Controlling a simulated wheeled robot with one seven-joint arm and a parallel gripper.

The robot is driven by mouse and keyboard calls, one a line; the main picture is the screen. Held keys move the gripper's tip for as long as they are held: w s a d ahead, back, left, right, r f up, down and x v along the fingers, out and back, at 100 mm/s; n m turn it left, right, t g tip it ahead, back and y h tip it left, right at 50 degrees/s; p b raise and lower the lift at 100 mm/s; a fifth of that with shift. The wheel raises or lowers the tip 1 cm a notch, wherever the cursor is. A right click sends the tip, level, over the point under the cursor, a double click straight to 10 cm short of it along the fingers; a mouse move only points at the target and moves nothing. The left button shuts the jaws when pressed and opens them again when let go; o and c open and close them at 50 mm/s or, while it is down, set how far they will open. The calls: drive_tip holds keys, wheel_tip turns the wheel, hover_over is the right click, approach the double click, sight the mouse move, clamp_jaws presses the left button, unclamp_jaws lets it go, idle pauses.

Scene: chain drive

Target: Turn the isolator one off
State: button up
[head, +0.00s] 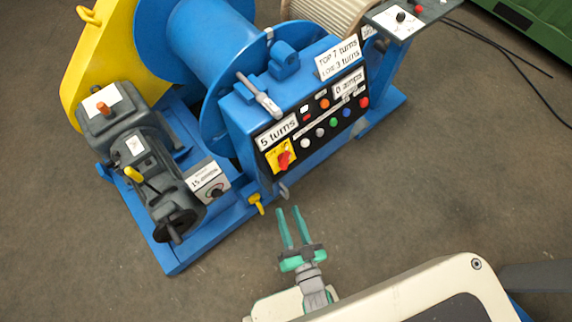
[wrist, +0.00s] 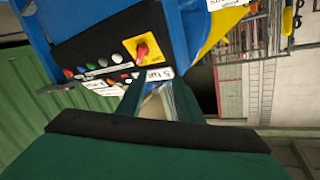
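The isolator (head: 283,159) is a red rotary knob on a yellow square plate, at the lower left of the black control panel on the blue winch. It also shows in the wrist view (wrist: 142,49), where the picture is turned over. The knob sits slanted on its plate; its marking is too small to read. My gripper (head: 289,210) has two green fingers. They stand apart with nothing between them, below the isolator in the head view and not touching it. In the wrist view the green gripper body covers the lower part.
The control panel (head: 318,131) carries several coloured buttons and white labels. A grey motor (head: 150,165) and a "15 amps"-like dial box (head: 208,182) are to the left. Open floor (head: 400,180) lies to the right.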

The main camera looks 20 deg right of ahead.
sight(288, 163)
drive_tip(key=w+d+f+m, duration=0.1)
drive_tip(key=w+d, duration=0.1)
drive_tip(key=w, duration=0.4)
drive_tip(key=w+d+f+m, duration=0.1)
drive_tip(key=w+d, duration=0.1)
drive_tip(key=w, duration=0.4)
drive_tip(key=w+d+f+m+t, duration=0.1)
drive_tip(key=w, duration=0.5)
drive_tip(key=shift+d+f+h, duration=0.25)
drive_tip(key=shift+d+h, duration=0.05)
drive_tip(key=shift+d, duration=0.1)
drive_tip(key=shift+s, duration=0.1)
drive_tip(key=shift+d+m, duration=0.1)
drive_tip(key=shift+m, duration=0.2)
clamp_jaws()
